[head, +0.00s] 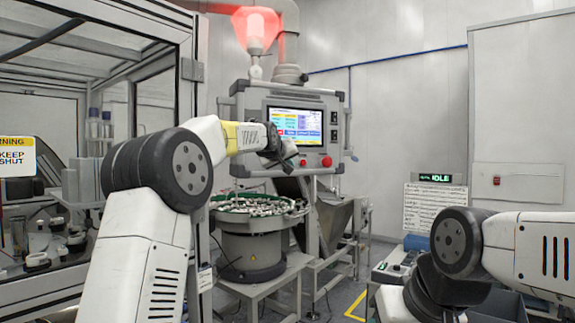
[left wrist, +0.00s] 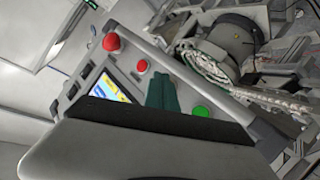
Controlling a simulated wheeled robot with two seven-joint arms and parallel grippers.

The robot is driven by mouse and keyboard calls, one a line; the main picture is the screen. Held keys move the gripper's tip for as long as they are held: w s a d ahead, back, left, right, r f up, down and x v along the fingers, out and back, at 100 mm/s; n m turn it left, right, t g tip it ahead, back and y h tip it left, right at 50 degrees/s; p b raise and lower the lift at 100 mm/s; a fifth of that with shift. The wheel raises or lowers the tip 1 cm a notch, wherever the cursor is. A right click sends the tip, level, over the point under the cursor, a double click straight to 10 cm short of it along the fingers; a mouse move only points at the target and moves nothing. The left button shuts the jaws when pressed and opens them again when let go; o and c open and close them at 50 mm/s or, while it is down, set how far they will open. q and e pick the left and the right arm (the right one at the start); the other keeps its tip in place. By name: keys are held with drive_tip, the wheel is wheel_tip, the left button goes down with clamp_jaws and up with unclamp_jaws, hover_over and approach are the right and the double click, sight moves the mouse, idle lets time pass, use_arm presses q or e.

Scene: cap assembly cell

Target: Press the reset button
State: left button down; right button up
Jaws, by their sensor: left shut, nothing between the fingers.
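The control panel (head: 337,121) has a lit screen (head: 295,123) and buttons below it. A large red mushroom button (head: 327,161) is at the right, with a smaller red button (head: 303,162) beside it. In the left wrist view the large red button (left wrist: 112,41), smaller red button (left wrist: 142,65) and a green button (left wrist: 199,112) show; no label is readable. My left gripper (head: 290,158) is shut and empty in front of the panel's lower edge. Its fingers (left wrist: 163,92) appear between the small red and green buttons; contact cannot be told. My right gripper is out of view.
A red lamp (head: 258,28) glows above the panel. A bowl feeder (head: 252,245) full of small parts stands below it. A glass-walled cabinet (head: 187,95) is at the left. A sign reading IDLE (head: 436,178) and a grey cabinet (head: 520,110) are at the right.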

use_arm(q)
drive_tip(key=shift+w+a, duration=0.1)
drive_tip(key=shift+w, duration=0.05)
drive_tip(key=shift+w+a, duration=0.15)
drive_tip(key=shift+w, duration=0.1)
idle(0.7)
drive_tip(key=shift+s+d, duration=0.2)
drive_tip(key=shift+s, duration=0.2)
drive_tip(key=s+d, duration=0.2)
drive_tip(key=s, duration=0.3)
drive_tip(key=shift+s+d, duration=0.2)
drive_tip(key=shift+d, duration=0.2)
idle(0.8)
